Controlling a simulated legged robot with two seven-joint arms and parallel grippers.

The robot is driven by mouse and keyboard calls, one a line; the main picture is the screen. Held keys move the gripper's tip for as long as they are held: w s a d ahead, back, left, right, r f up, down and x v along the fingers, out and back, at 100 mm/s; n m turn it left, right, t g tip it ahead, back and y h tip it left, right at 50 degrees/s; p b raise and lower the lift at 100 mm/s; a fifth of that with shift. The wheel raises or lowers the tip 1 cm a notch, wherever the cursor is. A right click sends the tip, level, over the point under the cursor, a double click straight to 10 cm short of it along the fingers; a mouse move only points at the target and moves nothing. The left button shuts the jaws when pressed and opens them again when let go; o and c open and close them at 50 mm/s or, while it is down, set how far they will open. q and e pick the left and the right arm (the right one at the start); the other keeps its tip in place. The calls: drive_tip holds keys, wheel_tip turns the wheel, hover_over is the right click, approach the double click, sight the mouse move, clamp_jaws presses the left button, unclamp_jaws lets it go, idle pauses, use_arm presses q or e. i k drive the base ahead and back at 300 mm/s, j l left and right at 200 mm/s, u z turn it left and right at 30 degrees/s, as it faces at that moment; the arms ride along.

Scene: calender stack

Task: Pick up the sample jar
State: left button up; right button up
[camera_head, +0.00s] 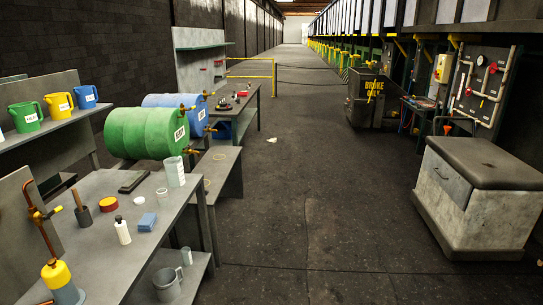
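No object is clearly labelled as the sample jar. On the grey bench (100,262) at the left stand a small pale clear cup (139,201), a low clear round dish or jar (162,192) and a tall translucent beaker (176,172). A white bottle with a dark cap (122,230) stands upright nearer the front. I cannot tell which of these is the sample jar. Neither of my grippers shows in the head view.
A grey cabinet (477,200) stands right; the aisle floor (310,205) between is mostly clear.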

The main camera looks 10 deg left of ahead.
sight(162, 195)
drive_tip(key=i+u, duration=0.2)
drive_tip(key=i, duration=0.35)
drive_tip(key=i+l+u, duration=0.2)
drive_tip(key=i, duration=0.35)
drive_tip(key=i+l+u, duration=0.1)
drive_tip(key=i+u, duration=0.15)
drive_tip(key=i, duration=0.3)
drive_tip(key=i+l+u, duration=0.2)
drive_tip(key=i, duration=0.3)
drive_tip(key=l, duration=0.1)
